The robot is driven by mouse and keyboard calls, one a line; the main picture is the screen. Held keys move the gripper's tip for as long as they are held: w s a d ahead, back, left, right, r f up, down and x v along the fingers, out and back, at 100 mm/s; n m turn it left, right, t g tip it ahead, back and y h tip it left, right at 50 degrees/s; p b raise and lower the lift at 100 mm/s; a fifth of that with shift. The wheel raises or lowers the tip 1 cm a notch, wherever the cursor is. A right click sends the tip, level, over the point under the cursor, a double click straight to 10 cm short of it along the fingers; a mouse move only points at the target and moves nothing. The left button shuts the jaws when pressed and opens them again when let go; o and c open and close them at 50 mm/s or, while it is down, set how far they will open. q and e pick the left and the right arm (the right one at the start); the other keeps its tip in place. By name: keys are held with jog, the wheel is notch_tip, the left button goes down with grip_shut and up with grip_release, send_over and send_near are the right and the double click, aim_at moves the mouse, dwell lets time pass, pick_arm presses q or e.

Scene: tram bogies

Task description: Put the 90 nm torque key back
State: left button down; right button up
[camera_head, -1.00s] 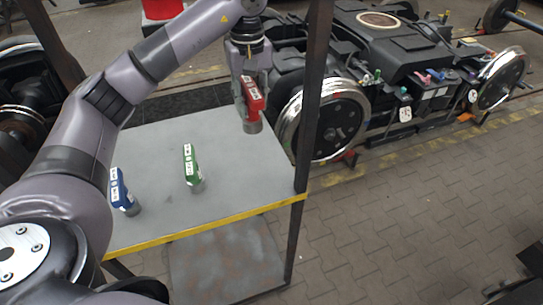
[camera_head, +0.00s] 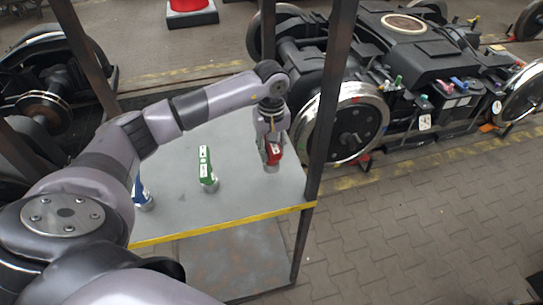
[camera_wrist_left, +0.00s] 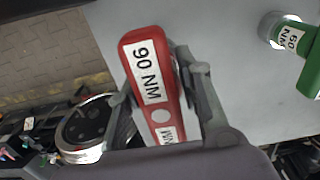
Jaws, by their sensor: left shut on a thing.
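The red torque key (camera_head: 274,153), labelled 90 NM, is over the right part of the grey table top (camera_head: 235,205). It fills the middle of the left wrist view (camera_wrist_left: 148,75). My left gripper (camera_head: 270,142) is shut on it, one finger on each side. The key's grey lower end is at or just above the table; I cannot tell whether it touches. The green key (camera_head: 207,168), labelled 60 NM in the left wrist view (camera_wrist_left: 306,62), stands on the table to its left. The blue key (camera_head: 141,192) stands further left, partly hidden by my arm. My right gripper is not in view.
Dark posts (camera_head: 326,110) rise at the table's corners, one close to the right of my left gripper. A yellow strip (camera_head: 225,224) marks the table's front edge. A bogie with shiny wheels (camera_head: 345,122) stands behind and right. Paved floor is free at the lower right.

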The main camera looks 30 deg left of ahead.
pick_arm(q)
notch_tip(320, 180, down, 4)
jog(key=shift+f+p, duration=0.1)
jog(key=shift+p, duration=0.45)
jog(key=shift+f, duration=0.1)
jog(key=c, duration=1.6)
grip_release()
jog(key=o, duration=0.5)
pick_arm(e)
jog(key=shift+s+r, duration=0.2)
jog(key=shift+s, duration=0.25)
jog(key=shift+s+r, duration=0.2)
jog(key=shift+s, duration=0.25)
